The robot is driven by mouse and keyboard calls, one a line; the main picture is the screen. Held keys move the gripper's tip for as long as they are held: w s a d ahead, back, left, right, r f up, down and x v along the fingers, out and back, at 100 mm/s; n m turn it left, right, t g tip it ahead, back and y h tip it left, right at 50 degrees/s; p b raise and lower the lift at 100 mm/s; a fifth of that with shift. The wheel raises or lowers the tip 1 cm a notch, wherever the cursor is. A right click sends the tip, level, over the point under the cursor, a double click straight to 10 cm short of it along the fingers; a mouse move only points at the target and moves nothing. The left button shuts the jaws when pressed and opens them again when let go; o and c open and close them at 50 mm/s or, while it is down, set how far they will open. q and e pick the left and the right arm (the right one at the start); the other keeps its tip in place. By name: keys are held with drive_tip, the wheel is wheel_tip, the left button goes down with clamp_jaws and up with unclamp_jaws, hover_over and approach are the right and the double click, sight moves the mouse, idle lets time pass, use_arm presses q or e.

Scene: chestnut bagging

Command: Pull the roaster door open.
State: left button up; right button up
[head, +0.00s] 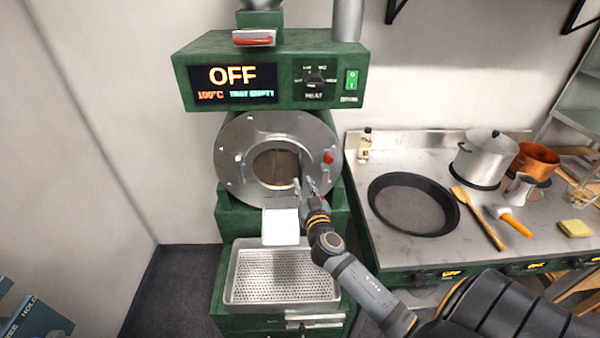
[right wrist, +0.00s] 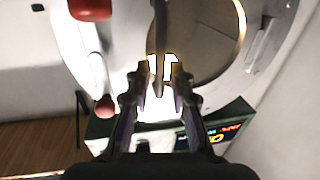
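The green roaster (head: 205,50) stands in the middle of the head view. Its round steel door (head: 238,180) has a dark round window (head: 275,166) and appears closed. In the right wrist view the door's window (right wrist: 205,40) is close ahead. My right gripper (head: 305,187) is in front of the door, right of the window. In the right wrist view its fingers (right wrist: 158,82) are apart, with a thin metal bar (right wrist: 158,45), seemingly the door handle, between them. I cannot tell whether either finger touches it. My left gripper is not in view.
A red knob (head: 329,157) is on the door's right side. A white chute (head: 280,226) and a perforated tray (head: 232,288) are below. At right, a counter (head: 390,255) holds a black pan (head: 412,205), a steel pot (head: 484,160) and utensils.

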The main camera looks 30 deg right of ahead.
sight(301, 178)
drive_tip(key=p+x, duration=0.1)
drive_tip(key=x, duration=0.3)
drive_tip(key=shift+w+d, duration=0.1)
drive_tip(key=shift+w, duration=0.2)
clamp_jaws()
